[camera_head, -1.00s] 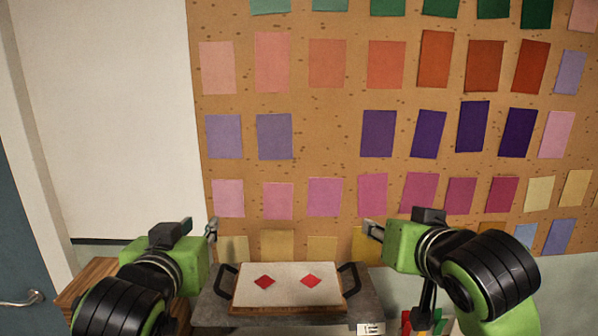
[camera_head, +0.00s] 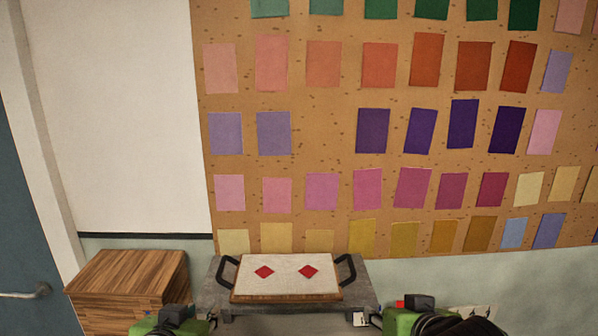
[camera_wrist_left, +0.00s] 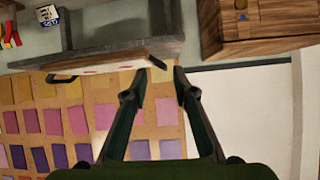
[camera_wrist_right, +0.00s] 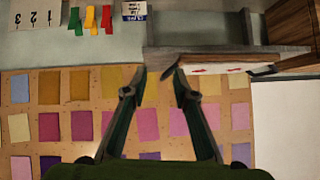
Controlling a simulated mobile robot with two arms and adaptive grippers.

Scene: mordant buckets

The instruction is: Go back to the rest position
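My left gripper (camera_wrist_left: 160,72) shows in the left wrist view with its two fingers apart and nothing between them. My right gripper (camera_wrist_right: 161,74) shows in the right wrist view, also with fingers apart and empty. In the head view only the tops of my green wrists show at the bottom edge, and the fingertips are out of that picture. The tray (camera_head: 288,278) with black handles and two red diamonds stands apart from both grippers on a grey stand (camera_head: 222,300).
A wooden box (camera_head: 125,280) stands left of the grey stand. A corkboard (camera_head: 325,130) with rows of coloured cards covers the wall behind. Several coloured clips (camera_wrist_right: 90,20), a small labelled box (camera_wrist_right: 134,10) and a numbered sheet (camera_wrist_right: 36,14) show in the right wrist view.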

